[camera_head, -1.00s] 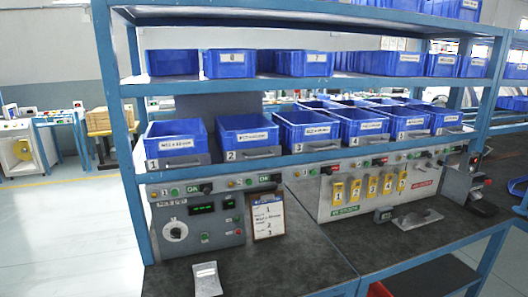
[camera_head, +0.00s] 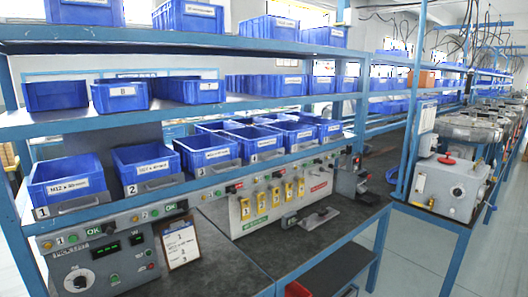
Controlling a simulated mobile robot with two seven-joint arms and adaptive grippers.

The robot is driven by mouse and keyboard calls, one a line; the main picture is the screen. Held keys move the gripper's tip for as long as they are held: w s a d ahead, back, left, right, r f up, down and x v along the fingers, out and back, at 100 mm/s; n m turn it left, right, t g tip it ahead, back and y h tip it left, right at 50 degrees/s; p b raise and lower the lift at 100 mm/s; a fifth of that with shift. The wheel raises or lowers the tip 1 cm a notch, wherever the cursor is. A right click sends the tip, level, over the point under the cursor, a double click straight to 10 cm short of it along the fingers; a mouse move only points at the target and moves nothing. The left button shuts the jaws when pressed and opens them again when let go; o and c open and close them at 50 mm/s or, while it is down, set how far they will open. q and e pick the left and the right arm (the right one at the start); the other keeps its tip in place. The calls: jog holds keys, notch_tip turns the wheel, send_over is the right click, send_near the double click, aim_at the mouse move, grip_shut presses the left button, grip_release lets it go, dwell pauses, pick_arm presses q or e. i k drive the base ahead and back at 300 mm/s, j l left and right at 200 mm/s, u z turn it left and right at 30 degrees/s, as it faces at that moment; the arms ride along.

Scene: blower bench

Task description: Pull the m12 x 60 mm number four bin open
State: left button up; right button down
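The number four bin (camera_head: 258,143) is a blue bin on the lower shelf, in the row to the right of the number three bin (camera_head: 208,155). It has a white label on its front and a grey handle strip below, too small to read in full. It sits in line with its neighbours and looks pushed in. Neither of my grippers is in view.
The number one bin (camera_head: 68,188), number two bin (camera_head: 147,170) and number five bin (camera_head: 296,136) share the row. Below are a control panel (camera_head: 105,262), a clipboard (camera_head: 181,244) and yellow numbered tags (camera_head: 275,197). A grey machine (camera_head: 446,188) stands at right; floor (camera_head: 415,262) shows before it.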

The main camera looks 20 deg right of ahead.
aim_at(256, 144)
jog(key=i+l, duration=0.1)
jog(key=l, duration=0.3)
jog(key=i+l+z, duration=0.1)
jog(key=l, duration=0.35)
jog(key=i+l, duration=0.2)
jog(key=l, duration=0.2)
jog(key=i+l+z, duration=0.1)
jog(key=l, duration=0.3)
jog(key=i+l, duration=0.2)
jog(key=l, duration=0.2)
jog(key=i+l+z, duration=0.1)
jog(key=l, duration=0.3)
